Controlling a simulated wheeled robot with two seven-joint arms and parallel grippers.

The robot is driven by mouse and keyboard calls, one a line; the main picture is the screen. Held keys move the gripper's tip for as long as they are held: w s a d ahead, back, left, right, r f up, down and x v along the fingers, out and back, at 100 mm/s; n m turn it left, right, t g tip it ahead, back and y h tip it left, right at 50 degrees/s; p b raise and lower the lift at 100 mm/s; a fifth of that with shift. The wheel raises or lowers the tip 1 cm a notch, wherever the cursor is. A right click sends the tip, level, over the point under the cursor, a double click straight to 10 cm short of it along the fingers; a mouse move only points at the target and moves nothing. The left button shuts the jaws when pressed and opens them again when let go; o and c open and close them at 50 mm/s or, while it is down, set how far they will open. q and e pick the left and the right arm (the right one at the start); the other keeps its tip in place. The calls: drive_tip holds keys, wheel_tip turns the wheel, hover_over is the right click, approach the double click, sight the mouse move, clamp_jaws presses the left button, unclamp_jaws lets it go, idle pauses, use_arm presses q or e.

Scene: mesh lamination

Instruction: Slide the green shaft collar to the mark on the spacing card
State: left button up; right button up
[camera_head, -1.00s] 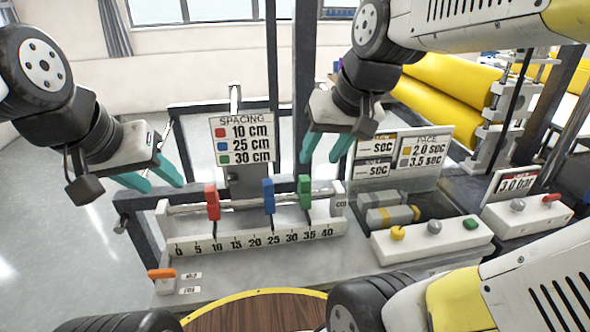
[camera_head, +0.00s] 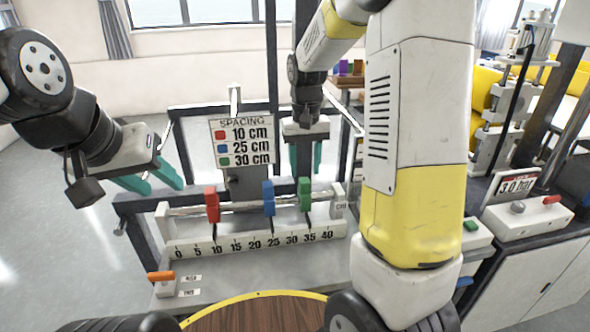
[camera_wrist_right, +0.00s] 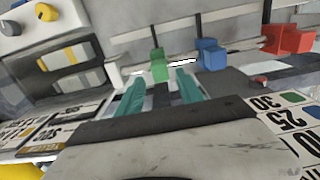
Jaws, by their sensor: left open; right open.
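The green collar (camera_head: 304,193) is on the rail, its pointer near 35 on the scale (camera_head: 254,243). The blue collar (camera_head: 268,197) points near 25 and the red collar (camera_head: 212,204) near 10. The spacing card (camera_head: 241,143) reads red 10 cm, blue 25 cm, green 30 cm. My right gripper (camera_head: 305,172) is open, fingers down, just above and behind the green collar. In the right wrist view the green collar (camera_wrist_right: 160,66) appears beyond the gap between the open fingertips (camera_wrist_right: 160,80), apparently not gripped. My left gripper (camera_head: 163,187) is open and empty, left of the rail.
A base with an orange lever (camera_head: 161,275) stands at the front left. My right arm hides much of the area right of the rail. A control box with a red button (camera_head: 525,217) is at the right. A round wooden top (camera_head: 255,312) is in front.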

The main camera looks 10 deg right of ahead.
sight(304, 180)
drive_tip(key=shift+f, duration=2.1)
clamp_jaws()
